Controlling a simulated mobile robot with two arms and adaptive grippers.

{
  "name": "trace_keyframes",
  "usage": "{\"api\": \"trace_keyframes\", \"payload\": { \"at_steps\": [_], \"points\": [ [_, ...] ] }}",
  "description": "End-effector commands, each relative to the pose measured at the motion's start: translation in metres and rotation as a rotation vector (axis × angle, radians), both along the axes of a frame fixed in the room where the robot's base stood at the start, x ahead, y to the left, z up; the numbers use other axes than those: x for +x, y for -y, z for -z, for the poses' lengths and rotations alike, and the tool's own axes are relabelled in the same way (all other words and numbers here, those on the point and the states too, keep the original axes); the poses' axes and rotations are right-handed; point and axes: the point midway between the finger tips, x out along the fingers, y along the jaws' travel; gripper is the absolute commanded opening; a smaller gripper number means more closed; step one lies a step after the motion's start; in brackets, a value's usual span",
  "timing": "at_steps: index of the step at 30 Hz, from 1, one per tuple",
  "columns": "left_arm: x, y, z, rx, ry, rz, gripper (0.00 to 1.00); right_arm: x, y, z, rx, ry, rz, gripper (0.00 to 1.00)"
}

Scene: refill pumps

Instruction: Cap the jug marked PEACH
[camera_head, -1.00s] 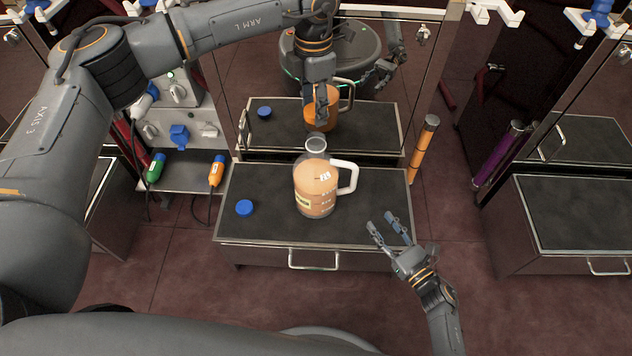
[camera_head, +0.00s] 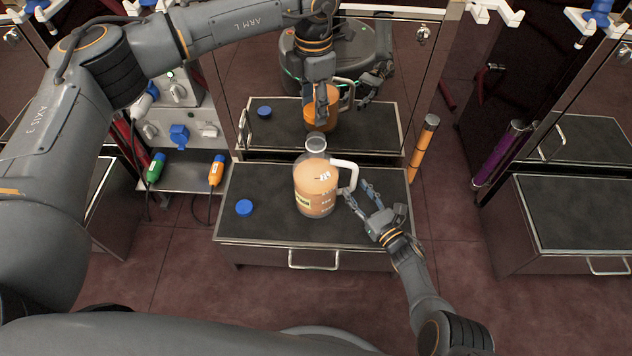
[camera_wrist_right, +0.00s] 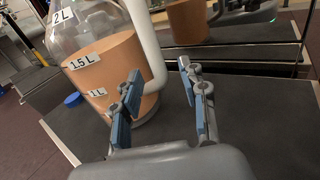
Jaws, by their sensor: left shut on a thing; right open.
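The clear jug (camera_head: 314,188), filled with orange liquid, stands upright on the dark counter with its mouth uncovered. It has a white handle (camera_head: 345,172) and a label too small to read. It fills the left of the right wrist view (camera_wrist_right: 95,85). A blue cap (camera_head: 244,207) lies on the counter left of it. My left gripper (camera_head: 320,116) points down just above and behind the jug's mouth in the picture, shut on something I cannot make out. My right gripper (camera_head: 357,190) is open, its fingers close to the handle; contact cannot be told.
The counter (camera_head: 265,225) has a mirror-like back panel (camera_head: 285,140) reflecting the jug and cap. An orange tube (camera_head: 422,150) stands at its right. The counter's front right is clear.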

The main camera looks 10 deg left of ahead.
Motion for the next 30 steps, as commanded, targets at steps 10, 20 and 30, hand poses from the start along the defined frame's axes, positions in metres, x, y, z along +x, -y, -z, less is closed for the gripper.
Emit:
{"api": "trace_keyframes", "payload": {
  "at_steps": [10,20,30],
  "points": [
    [0.000,0.000,0.000,0.000,0.000,0.000,0.35,0.003,-0.003,-0.001,0.001,0.001,0.000,0.43],
    [0.000,0.000,0.000,0.000,0.000,0.000,0.35,0.002,-0.002,0.000,0.000,0.000,0.000,0.00],
    [-0.001,0.000,0.010,0.000,-0.003,0.000,0.35,0.002,-0.002,0.000,-0.001,0.000,0.000,0.00]
  ]
}}
